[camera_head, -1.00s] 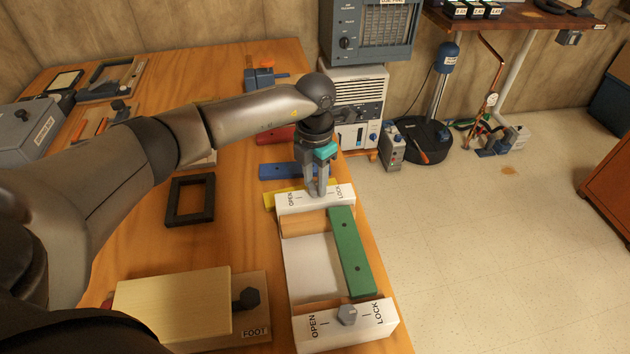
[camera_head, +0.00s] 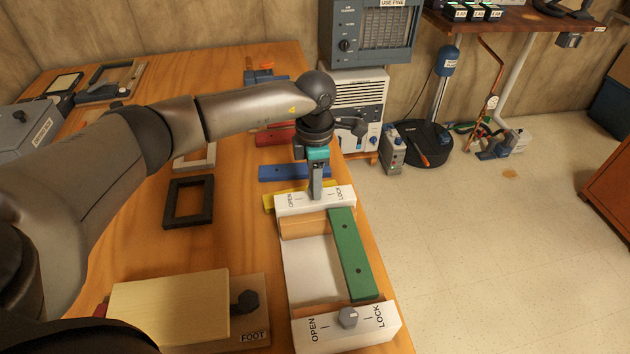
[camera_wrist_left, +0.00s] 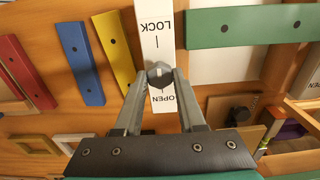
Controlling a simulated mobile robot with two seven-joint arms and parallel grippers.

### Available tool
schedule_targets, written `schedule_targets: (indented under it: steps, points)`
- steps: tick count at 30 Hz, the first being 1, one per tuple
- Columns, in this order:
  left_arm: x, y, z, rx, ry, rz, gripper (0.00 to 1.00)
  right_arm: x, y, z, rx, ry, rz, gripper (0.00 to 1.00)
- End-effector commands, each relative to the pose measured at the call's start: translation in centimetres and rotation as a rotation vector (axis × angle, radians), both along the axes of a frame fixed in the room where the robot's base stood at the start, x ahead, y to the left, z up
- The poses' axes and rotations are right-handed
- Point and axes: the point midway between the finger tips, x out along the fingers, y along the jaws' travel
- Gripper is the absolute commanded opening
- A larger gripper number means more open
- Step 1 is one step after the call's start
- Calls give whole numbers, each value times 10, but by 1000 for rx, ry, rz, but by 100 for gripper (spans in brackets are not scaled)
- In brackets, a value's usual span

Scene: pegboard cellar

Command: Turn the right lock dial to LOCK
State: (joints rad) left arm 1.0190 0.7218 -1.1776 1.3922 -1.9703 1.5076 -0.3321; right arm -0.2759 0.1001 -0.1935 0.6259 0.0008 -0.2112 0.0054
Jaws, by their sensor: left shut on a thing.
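A white block (camera_head: 333,207) marked OPEN and LOCK carries the far dial, which shows between my fingertips in the left wrist view (camera_wrist_left: 159,70). My left gripper (camera_head: 317,196) points down onto this block and is shut on the far dial; it also shows in the left wrist view (camera_wrist_left: 158,78). The fingers hide most of the dial, so I cannot tell its exact setting. A second white block (camera_head: 340,338) at the near end carries a grey dial (camera_head: 348,317) between its OPEN and LOCK marks, with no gripper on it.
A green bar (camera_head: 353,255) lies along the right side between the blocks. Yellow (camera_wrist_left: 114,50) and blue bars (camera_head: 290,172) lie beyond the far block. Floor is open at right.

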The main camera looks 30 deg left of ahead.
Motion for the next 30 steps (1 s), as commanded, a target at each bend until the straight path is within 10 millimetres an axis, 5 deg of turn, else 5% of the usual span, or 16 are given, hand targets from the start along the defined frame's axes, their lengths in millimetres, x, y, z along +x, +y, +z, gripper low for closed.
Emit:
schedule_targets:
  steps: [11, 12, 18, 30]
  points:
    - [1, 0, 1, 0, -4, -8, 0, -2, 0, 0, 0, 3, 0, 50]
    - [1, 0, 1, 0, -4, -8, 41, -3, 0, 0, 0, 3, 1, 50]
    - [1, 0, 1, 0, -2, -7, 64, -4, 0, 0, 1, 6, 1, 50]
    - [0, 0, 7, 0, -1, -6, 69, -5, 1, 1, 0, 7, 2, 50]
